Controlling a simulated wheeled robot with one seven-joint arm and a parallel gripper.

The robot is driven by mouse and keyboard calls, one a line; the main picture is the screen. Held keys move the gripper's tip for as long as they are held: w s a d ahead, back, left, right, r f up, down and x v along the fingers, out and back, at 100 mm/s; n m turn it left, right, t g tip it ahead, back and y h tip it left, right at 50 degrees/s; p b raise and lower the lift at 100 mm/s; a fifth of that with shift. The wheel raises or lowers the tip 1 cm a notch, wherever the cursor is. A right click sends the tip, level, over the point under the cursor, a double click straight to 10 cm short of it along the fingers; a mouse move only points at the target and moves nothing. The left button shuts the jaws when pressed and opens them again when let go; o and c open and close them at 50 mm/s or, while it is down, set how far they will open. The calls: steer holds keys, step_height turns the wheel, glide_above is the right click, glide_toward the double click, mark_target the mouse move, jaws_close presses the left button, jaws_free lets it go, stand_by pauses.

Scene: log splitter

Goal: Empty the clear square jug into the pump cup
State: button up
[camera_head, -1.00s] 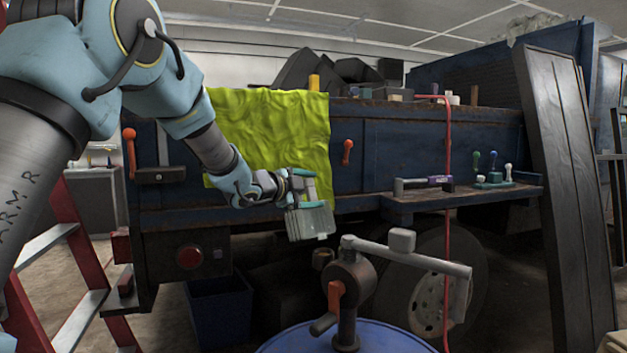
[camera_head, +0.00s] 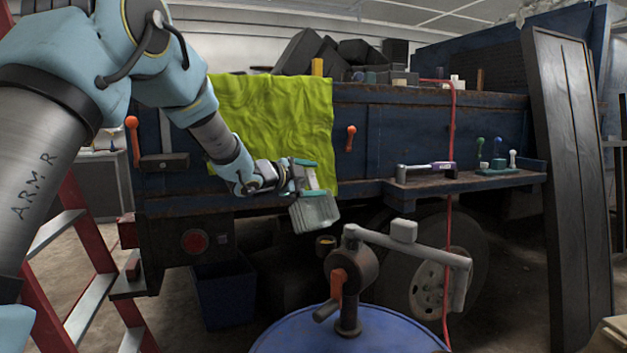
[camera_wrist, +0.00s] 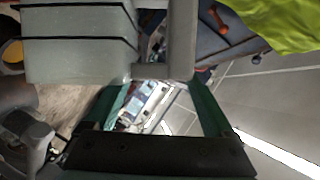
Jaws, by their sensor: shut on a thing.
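The clear square jug (camera_head: 315,213) is pale and ribbed in the head view. It hangs tilted from my gripper (camera_head: 306,178) in front of the blue truck bed. In the wrist view the jug (camera_wrist: 80,45) has dark bands, and its handle (camera_wrist: 182,40) lies between the green-sided fingers of my gripper (camera_wrist: 165,90). My gripper is shut on it. A small dark cup with a yellowish inside, seemingly the pump cup (camera_head: 325,243), sits below and right of the jug, beside the pump. Its yellow part (camera_wrist: 12,54) shows at the wrist view's left edge. I cannot tell the jug's fill.
The hand pump (camera_head: 350,270) with its long grey arm stands on a blue drum (camera_head: 350,335). A yellow-green cloth (camera_head: 270,125) hangs over the truck bed behind my gripper. A shelf (camera_head: 465,187) with tools juts out at right. A red ladder (camera_head: 85,265) stands at left.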

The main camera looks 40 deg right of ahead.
steer(key=shift+r, duration=0.15)
jaws_close()
steer(key=shift+r+p, duration=2.65)
steer(key=shift+r, duration=0.85)
steer(key=shift+r+p, duration=0.1)
steer(key=shift+p, duration=0.65)
steer(key=n+g+y+p, duration=0.1)
steer(key=n+p, duration=0.2)
steer(key=p, duration=0.9)
steer(key=shift+n+g, duration=0.3)
steer(key=shift+n+g+y+p, duration=0.35)
steer(key=shift+n+g+y, duration=0.25)
steer(key=shift+n+g, duration=1.25)
